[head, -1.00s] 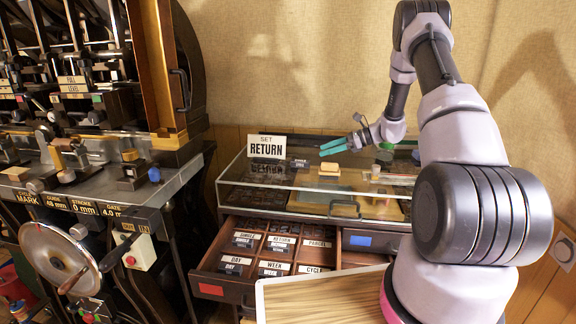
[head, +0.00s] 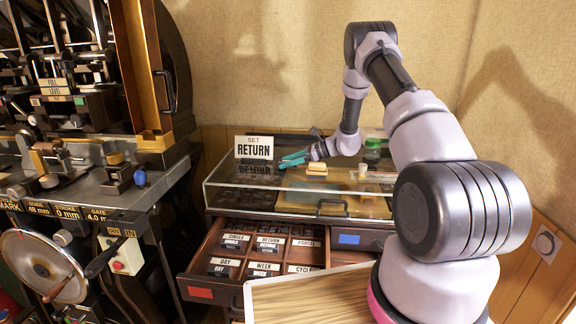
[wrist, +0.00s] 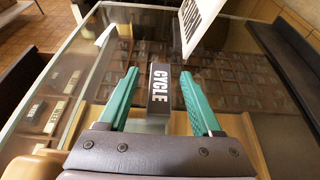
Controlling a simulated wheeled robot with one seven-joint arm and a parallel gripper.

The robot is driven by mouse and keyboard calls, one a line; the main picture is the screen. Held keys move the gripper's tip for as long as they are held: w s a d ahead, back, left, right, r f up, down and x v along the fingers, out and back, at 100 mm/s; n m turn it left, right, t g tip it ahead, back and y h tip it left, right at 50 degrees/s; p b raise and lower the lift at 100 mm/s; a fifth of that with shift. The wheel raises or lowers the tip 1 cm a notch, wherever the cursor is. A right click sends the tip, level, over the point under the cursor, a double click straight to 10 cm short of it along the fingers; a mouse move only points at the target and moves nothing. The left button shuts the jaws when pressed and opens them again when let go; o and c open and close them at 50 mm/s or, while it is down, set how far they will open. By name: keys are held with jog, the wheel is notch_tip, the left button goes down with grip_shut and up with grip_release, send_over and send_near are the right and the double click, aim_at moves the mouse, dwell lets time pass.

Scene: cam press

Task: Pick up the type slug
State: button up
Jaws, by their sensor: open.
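The fingers are open with a gap on both sides of the slug. The slug cannot be made out there, behind or between the fingers.
The open drawer (head: 201,283) below holds several labelled slugs. A cream-topped block (head: 317,169), small pots (head: 362,171) and a green item (head: 373,143) stand right of my gripper. A large press (head: 90,150) fills the left. The sign (wrist: 200,22) is close beyond the fingers.

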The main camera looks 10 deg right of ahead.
grip_shut()
dwell(1.4)
